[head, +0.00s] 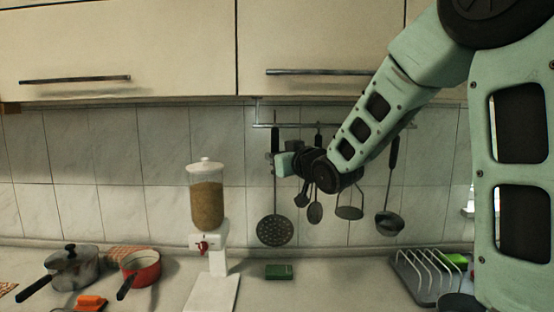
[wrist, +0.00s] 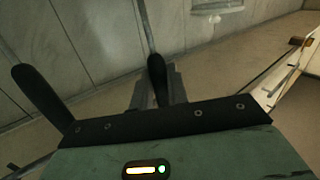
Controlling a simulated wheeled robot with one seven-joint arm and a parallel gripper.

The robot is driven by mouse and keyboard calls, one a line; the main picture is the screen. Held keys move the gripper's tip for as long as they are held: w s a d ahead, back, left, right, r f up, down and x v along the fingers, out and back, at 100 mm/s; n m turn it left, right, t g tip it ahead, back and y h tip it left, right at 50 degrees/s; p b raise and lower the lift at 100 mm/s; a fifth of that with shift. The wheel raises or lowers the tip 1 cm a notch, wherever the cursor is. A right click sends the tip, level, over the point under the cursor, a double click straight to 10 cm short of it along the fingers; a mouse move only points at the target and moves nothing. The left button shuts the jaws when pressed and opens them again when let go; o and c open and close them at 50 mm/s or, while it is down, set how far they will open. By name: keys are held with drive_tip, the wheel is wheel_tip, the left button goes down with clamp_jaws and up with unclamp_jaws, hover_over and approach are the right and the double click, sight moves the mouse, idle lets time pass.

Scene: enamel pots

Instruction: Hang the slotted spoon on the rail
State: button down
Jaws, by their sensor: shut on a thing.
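The slotted spoon (head: 275,231) has a round, dark, perforated head and a long stem. In the head view it is upright in front of the tiled wall, near the left end of the rail (head: 390,126). My gripper (head: 274,163) is at its handle, just below the rail. In the wrist view my gripper (wrist: 157,95) is shut on a black handle (wrist: 156,72) with a thin stem. My wrist hides part of the rail and the neighbouring handles. I cannot tell whether the spoon's top end is hooked on the rail or in front of it.
A small spoon (head: 315,213), a masher (head: 349,212) and a ladle (head: 390,222) hang to the right. A grain dispenser (head: 207,205) stands left of the spoon. A green sponge (head: 279,272) lies below. Cabinets (head: 120,45) overhang the rail.

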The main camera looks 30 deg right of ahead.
drive_tip(key=shift+w+d+f+b, duration=0.4)
drive_tip(key=shift+w+d, duration=0.1)
drive_tip(key=shift+w, duration=0.2)
drive_tip(key=shift+w+d+f+b, duration=0.35)
drive_tip(key=shift+w+d+b, duration=0.15)
drive_tip(key=shift+w, duration=0.2)
drive_tip(key=shift+w+d+f+b, duration=0.35)
drive_tip(key=shift+w+d, duration=0.15)
drive_tip(key=shift+w, duration=0.2)
